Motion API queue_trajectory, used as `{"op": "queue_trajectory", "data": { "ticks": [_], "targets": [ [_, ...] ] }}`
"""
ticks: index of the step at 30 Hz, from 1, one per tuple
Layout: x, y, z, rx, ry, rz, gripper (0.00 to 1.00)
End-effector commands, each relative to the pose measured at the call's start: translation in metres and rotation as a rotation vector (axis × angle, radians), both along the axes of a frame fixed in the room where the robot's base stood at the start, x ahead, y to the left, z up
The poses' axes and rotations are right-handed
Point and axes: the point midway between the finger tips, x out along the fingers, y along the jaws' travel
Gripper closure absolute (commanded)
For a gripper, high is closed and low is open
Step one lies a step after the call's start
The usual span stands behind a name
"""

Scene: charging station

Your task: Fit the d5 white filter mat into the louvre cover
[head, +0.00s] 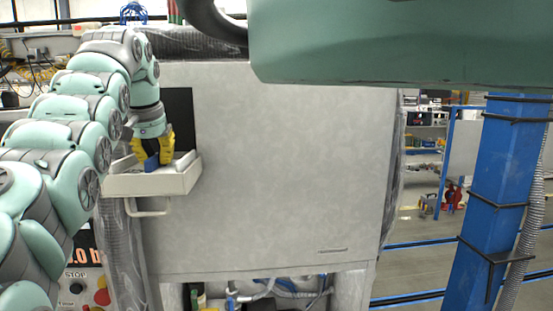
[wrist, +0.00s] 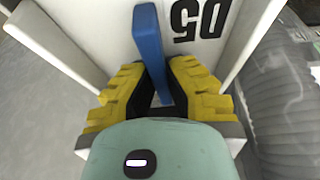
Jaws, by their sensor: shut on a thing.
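My gripper (head: 157,152) is at the front left of the pale cabinet, over the off-white louvre cover (head: 150,183), which stands out from the cabinet like a shallow tray. In the wrist view my yellow-padded gripper (wrist: 158,90) is shut on the blue tab (wrist: 150,45) of the white filter mat (wrist: 110,25), marked D5 upside down. The mat lies between the cover's raised walls (wrist: 245,45). Whether it is fully seated is not clear, as my fingers hide part of it.
A dark opening (head: 181,110) in the cabinet front (head: 290,170) is behind the cover. A bar handle (head: 150,210) is below the cover. A blue post (head: 500,190) stands at the right. Hoses and cables show under the cabinet.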

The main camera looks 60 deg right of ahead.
Motion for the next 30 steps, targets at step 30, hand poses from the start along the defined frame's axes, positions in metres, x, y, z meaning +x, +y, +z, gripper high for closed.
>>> {"op": "queue_trajectory", "data": {
  "ticks": [30],
  "targets": [
    [0.0003, 0.0013, -0.0087, -0.001, -0.001, 0.002, 0.63]
  ]
}}
